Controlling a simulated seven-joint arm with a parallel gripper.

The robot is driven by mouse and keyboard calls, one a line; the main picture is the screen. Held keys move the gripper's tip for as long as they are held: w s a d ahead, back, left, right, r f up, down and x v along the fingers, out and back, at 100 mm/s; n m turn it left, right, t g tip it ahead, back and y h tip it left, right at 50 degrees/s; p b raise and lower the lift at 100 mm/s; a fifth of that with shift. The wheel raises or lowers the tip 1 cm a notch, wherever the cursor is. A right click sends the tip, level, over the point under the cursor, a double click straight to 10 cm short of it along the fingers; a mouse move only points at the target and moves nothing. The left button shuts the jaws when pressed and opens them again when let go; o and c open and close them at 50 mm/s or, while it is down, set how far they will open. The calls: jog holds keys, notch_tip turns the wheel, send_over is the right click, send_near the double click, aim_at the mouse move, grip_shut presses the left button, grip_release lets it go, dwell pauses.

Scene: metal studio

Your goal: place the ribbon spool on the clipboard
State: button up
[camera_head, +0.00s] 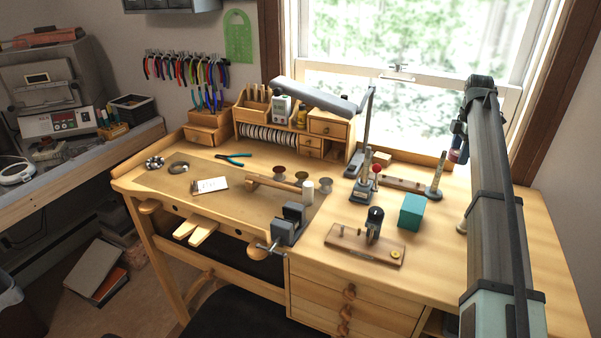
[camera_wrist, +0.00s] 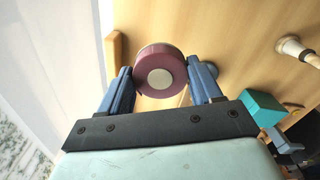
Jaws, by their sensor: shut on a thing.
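The ribbon spool, a maroon disc with a pale round centre, is between the fingers of my gripper (camera_wrist: 162,80) in the wrist view; its maroon rim (camera_wrist: 148,56) faces up. My gripper (camera_head: 456,150) is shut on the spool, above the right rear of the workbench in the head view, where the spool (camera_head: 454,156) shows small and partly hidden. A small white sheet-like thing (camera_head: 210,185) lies flat at the left of the bench, far from my gripper; it may be the clipboard, but is too small to be sure.
The wooden workbench (camera_head: 480,215) holds a teal block (camera_head: 412,212), a wooden base with a dark tool (camera_head: 365,246), a grey vise (camera_head: 291,222) and a lamp stand (camera_head: 363,185). Several small spools (camera_head: 279,171) stand mid-bench. The bench's left part is fairly open.

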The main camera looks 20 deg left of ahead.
jog(key=s+a+r+n, duration=0.4)
jog(key=s+a+r, duration=0.1)
jog(key=s+a, duration=0.45)
jog(key=s+a+r+n, duration=0.3)
jog(key=s+a+r, duration=0.2)
jog(key=s+a, duration=0.45)
jog(key=n, duration=0.5)
send_near(210, 185)
notch_tip(210, 185, down, 6)
jog(key=shift+f, duration=0.15)
jog(key=shift+f, duration=0.15)
jog(key=o, duration=1)
jog(key=shift+o, duration=0.2)
notch_tip(210, 185, up, 12)
jog(key=shift+r, duration=0.2)
